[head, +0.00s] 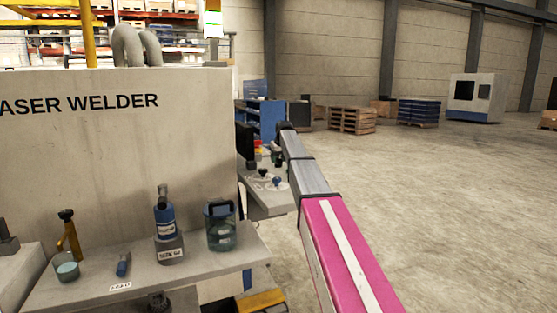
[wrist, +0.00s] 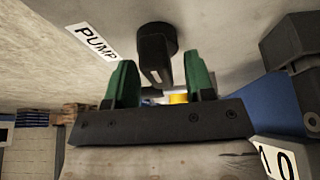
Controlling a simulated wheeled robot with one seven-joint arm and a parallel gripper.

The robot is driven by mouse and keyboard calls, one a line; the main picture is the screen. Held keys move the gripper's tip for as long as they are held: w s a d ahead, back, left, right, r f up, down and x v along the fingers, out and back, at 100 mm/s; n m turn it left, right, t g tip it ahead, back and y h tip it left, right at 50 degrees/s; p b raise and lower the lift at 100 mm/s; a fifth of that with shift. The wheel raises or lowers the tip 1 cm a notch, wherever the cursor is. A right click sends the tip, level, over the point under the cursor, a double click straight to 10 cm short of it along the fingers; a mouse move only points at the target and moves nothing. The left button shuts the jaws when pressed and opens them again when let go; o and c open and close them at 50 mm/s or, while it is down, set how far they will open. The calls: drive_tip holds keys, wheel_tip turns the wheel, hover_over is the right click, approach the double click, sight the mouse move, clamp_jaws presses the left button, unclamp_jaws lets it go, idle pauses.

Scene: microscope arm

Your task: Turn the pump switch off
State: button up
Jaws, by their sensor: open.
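The pump switch (wrist: 156,50) is a black rotary knob with a bar-shaped handle and a white mark, on a pale surface in the wrist view. A white PUMP label (wrist: 92,42) is beside it on the left. My gripper (wrist: 159,76) has two green fingers, open and empty, one on each side of the lower part of the knob's handle in the picture. I cannot tell whether either finger touches it. In the head view, my arm reaches away beside the laser welder (head: 110,140), and I cannot make out the pump switch or the fingers there.
A side shelf (head: 268,204) with small knob-like items is left of my arm. A nearer shelf (head: 80,296) holds a blue bottle (head: 165,218) and a glass vessel (head: 220,226). Dark blocky parts (wrist: 292,45) are right of my gripper. Open floor (head: 450,200) is at the right.

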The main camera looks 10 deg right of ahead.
clamp_jaws()
drive_tip(key=n, duration=0.2)
drive_tip(key=n+y, duration=0.1)
drive_tip(key=n, duration=0.1)
drive_tip(key=shift+n+g+y, duration=0.3)
drive_tip(key=shift+n+g, duration=0.1)
drive_tip(key=n+g+y, duration=0.1)
drive_tip(key=n, duration=0.3)
drive_tip(key=shift+w+n, duration=0.1)
drive_tip(key=shift+n, duration=0.2)
drive_tip(key=n+g, duration=0.2)
drive_tip(key=n, duration=0.2)
drive_tip(key=shift+y, duration=0.4)
drive_tip(key=shift+n+g, duration=0.7)
drive_tip(key=shift+n, duration=1.5)
